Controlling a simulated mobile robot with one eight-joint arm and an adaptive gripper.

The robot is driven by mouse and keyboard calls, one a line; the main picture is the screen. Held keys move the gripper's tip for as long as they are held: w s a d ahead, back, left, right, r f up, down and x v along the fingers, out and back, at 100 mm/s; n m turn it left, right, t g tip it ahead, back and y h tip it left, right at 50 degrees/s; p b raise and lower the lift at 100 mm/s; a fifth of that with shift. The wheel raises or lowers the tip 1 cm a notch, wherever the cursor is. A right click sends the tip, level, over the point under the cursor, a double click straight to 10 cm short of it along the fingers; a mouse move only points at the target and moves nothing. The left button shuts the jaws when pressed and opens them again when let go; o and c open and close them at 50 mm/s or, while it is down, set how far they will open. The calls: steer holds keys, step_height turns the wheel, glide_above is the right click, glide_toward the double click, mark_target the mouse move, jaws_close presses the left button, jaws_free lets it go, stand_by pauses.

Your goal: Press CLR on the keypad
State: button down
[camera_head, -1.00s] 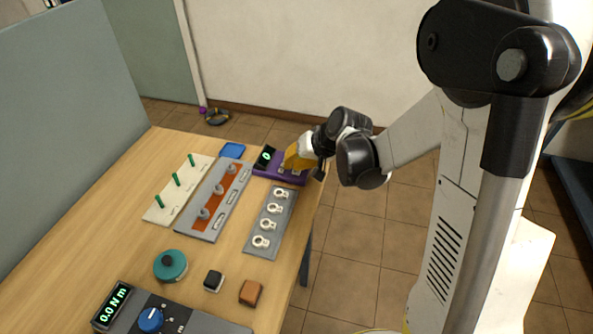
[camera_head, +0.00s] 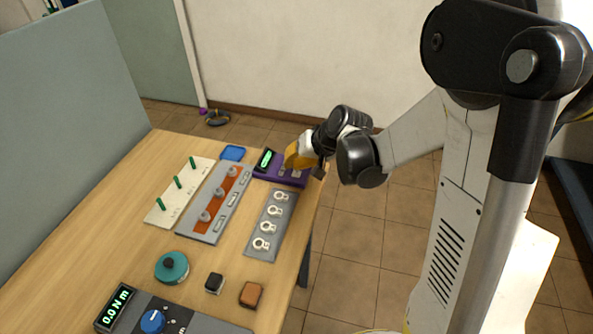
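The keypad is a purple unit (camera_head: 268,174) at the far right corner of the table, with a small green-lit display (camera_head: 265,158) on its left part. The display's text is too small to read surely. My gripper (camera_head: 291,163), with a yellow-orange part, is over the keypad's right part and hides most of its keys. A few pale keys show beside and under it. I cannot tell whether it touches a key, or whether its fingers are open or shut. The CLR label cannot be made out.
A grey plate with white rings (camera_head: 254,245) lies in front of the keypad. A grey rack with an orange strip (camera_head: 193,232), a cream peg board (camera_head: 163,217) and a blue tray (camera_head: 232,153) are to its left. A torque unit (camera_head: 205,325) stands at the front. A partition (camera_head: 60,130) borders the left.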

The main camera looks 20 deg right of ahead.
mark_target(293, 172)
steer(key=shift+r+p, duration=1.85)
steer(key=shift+r, duration=0.65)
steer(key=shift+s+r, duration=0.2)
steer(key=shift+r, duration=0.1)
steer(key=s+r+h, duration=0.1)
steer(key=s+r, duration=0.2)
steer(key=s, duration=0.4)
steer(key=s+r+n+h, duration=0.1)
steer(key=s+r, duration=0.2)
steer(key=s, duration=0.5)
steer(key=s+r+n+t+h, duration=0.1)
steer(key=s+r+h, duration=0.1)
steer(key=s+r, duration=0.2)
steer(key=s, duration=0.3)
steer(key=shift+s+d, duration=0.15)
steer(key=shift+d, duration=0.25)
steer(key=shift+r, duration=0.1)
